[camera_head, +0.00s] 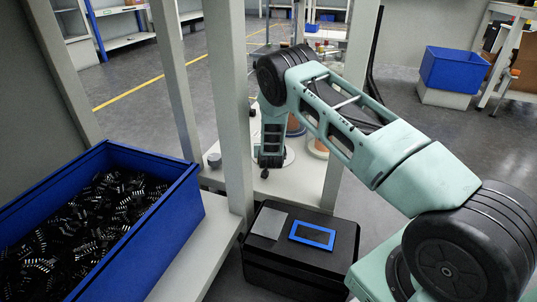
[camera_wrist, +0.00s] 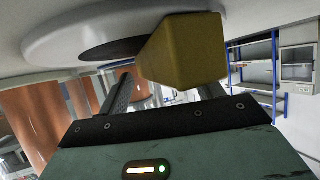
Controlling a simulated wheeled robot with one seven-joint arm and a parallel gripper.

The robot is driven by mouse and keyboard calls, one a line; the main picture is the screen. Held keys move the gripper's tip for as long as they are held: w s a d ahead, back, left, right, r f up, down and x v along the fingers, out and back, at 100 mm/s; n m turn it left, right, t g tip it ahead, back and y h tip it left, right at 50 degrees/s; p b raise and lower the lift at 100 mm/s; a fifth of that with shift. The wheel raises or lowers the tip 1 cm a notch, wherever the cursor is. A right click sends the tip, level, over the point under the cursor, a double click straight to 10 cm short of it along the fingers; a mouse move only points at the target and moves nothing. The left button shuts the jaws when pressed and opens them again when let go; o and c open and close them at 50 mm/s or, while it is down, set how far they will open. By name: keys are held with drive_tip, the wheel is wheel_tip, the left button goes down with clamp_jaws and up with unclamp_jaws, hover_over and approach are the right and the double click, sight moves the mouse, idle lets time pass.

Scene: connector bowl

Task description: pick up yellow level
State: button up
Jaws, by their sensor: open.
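The yellow level (camera_wrist: 188,50) shows in the wrist view as a blunt yellow block. It lies against a white round disc (camera_wrist: 60,35) with a dark centre, on a pale surface that appears at the top of the picture. My gripper (camera_wrist: 165,92) is open, with its two dark fingers reaching toward the level. The level covers the upper part of the right finger. I cannot tell whether it sits between the fingers or touches them. In the head view my gripper (camera_head: 270,155) is low over the pale shelf, beside the white disc (camera_head: 288,157); the level is hidden there.
Copper-coloured spools (camera_wrist: 35,115) stand close to my gripper's left in the wrist view. Grey posts (camera_head: 228,110) rise near my arm. A blue bin (camera_head: 150,225) of black connectors stands at left. A black case (camera_head: 300,250) lies below my arm.

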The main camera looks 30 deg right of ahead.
drive_tip(key=c, duration=1.3)
drive_tip(key=shift+s+f, duration=0.1)
